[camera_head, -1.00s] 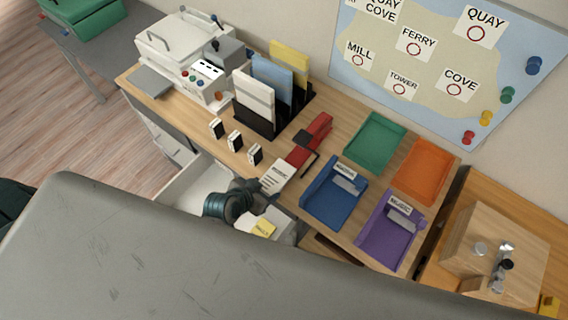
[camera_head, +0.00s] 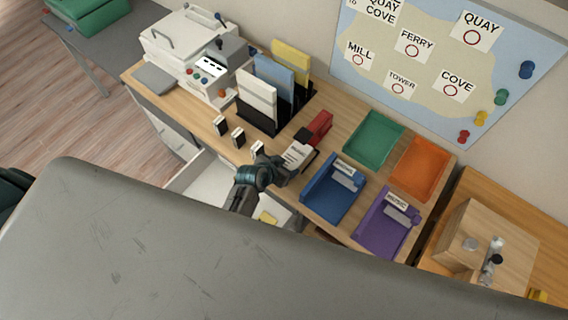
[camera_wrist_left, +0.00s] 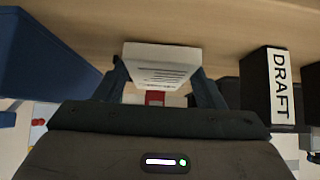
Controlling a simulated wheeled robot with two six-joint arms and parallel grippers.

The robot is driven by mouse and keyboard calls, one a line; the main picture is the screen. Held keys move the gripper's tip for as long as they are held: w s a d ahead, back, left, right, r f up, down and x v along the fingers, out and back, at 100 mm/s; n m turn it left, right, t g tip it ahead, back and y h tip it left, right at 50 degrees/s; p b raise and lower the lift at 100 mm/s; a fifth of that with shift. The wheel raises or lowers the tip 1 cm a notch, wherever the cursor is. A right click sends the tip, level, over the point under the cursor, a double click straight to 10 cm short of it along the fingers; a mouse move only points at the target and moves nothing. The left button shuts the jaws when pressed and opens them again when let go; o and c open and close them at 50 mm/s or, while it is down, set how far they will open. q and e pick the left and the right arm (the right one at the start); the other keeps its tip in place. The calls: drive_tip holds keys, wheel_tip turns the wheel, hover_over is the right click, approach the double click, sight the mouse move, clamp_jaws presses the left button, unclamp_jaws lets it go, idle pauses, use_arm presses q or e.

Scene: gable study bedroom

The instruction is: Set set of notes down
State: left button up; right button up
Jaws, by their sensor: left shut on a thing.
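My left gripper (camera_head: 286,171) is shut on the set of notes (camera_head: 297,155), a small white stack with printed lines. In the left wrist view the notes (camera_wrist_left: 163,65) sit between the two dark fingers. In the head view the notes are at the near end of a red and black stapler-like device (camera_head: 320,124) and cover part of it. A bit of red (camera_wrist_left: 155,98) shows beyond the notes in the wrist view. I cannot tell whether the notes touch the device or the desk. My right gripper is not in view.
Small black-and-white blocks (camera_head: 238,137) stand left of the gripper; one reads DRAFT (camera_wrist_left: 280,88) in the wrist view. A blue tray (camera_head: 320,203) is close on the right, with purple (camera_head: 376,238), green (camera_head: 373,139) and orange (camera_head: 420,168) trays beyond. An open drawer (camera_head: 190,176) lies below.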

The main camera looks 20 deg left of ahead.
use_arm(q)
drive_tip(key=o, duration=1.2)
drive_tip(key=shift+w+f, duration=0.1)
drive_tip(key=shift+r, duration=0.25)
drive_tip(key=shift+b+v, duration=1.15)
drive_tip(key=shift+v, duration=4.8)
drive_tip(key=shift+f, duration=0.1)
